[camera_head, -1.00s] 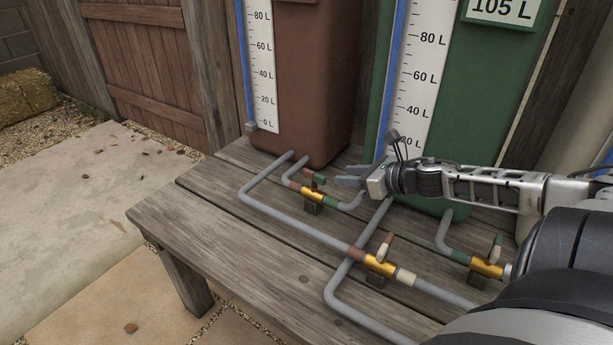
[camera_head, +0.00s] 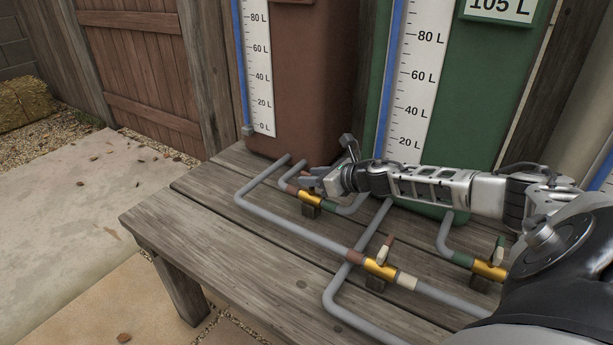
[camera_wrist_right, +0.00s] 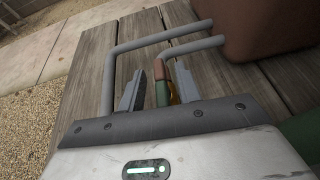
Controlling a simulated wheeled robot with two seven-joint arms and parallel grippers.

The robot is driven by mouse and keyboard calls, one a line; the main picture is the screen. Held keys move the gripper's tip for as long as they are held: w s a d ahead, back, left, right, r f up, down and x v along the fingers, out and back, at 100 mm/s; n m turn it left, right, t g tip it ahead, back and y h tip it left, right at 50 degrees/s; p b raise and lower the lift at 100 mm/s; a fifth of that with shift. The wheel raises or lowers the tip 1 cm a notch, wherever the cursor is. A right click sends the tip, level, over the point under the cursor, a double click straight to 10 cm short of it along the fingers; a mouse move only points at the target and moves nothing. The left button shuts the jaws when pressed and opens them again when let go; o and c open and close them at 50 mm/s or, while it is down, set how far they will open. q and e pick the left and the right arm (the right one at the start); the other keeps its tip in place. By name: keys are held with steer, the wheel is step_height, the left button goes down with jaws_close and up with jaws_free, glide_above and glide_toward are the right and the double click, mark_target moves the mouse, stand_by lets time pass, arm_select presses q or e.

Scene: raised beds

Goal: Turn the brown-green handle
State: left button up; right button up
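The brown-green handle (camera_wrist_right: 161,88) shows in the right wrist view between the two fingers of my right gripper (camera_wrist_right: 157,72), nearer the right finger. A gap shows between it and the left finger's dark pad. In the head view my right gripper (camera_head: 312,179) is at the far-left brass valve (camera_head: 310,199) below the brown tank, and it hides most of the handle there. The gripper is open, with its fingers on either side of the handle. Whether a finger touches it cannot be told. My left gripper is not in view.
A brown tank (camera_head: 312,80) and a green tank (camera_head: 470,100) stand behind. Grey pipes (camera_head: 290,233) run over the wooden bench (camera_head: 190,205). A middle valve (camera_head: 380,267) and a right valve (camera_head: 488,269) have their own handles. The bench's left end is clear.

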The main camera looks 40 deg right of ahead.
steer(key=shift+x, duration=1.3)
jaws_close()
